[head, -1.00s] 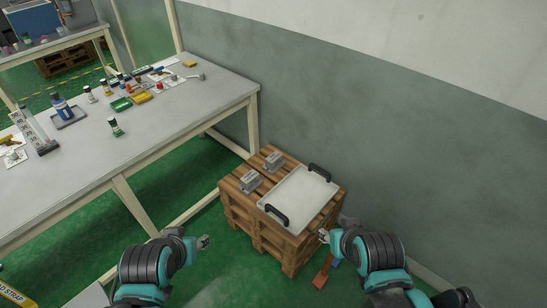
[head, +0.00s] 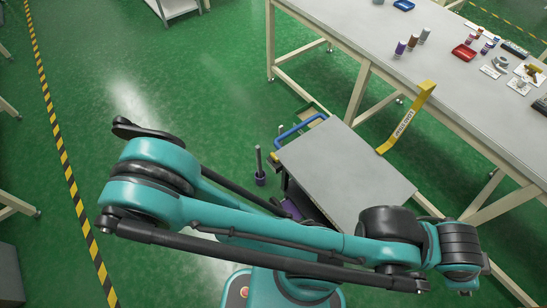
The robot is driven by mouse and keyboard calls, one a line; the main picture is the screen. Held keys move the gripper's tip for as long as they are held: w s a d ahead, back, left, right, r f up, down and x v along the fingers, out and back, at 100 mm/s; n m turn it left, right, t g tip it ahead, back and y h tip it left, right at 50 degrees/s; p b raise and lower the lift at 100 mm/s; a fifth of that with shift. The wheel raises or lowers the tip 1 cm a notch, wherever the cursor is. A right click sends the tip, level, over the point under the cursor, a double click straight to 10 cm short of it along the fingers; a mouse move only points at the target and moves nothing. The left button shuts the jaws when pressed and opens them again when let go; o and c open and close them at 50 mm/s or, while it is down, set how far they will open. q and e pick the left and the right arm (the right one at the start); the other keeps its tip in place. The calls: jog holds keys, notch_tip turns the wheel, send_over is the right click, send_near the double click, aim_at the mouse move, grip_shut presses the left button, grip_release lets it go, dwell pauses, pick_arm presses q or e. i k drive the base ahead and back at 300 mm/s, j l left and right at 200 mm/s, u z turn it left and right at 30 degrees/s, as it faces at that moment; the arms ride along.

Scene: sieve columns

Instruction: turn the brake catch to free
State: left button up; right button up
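No brake catch can be made out. A cart with a flat grey top (head: 340,165) and a blue push handle (head: 300,128) stands on the floor at the middle. My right gripper is out of view.
A long workbench (head: 385,45) with bottles and small trays runs behind and right of the cart. Green floor (head: 180,60) is open to the left, up to a yellow-black line (head: 62,150).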

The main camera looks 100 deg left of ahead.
aim_at(275, 159)
jog(key=k+j+u, duration=0.5)
jog(key=j+u, duration=0.15)
jog(key=k+j+u, duration=0.2)
jog(key=j+u, duration=0.15)
jog(key=u, duration=1.5)
jog(key=j, duration=0.1)
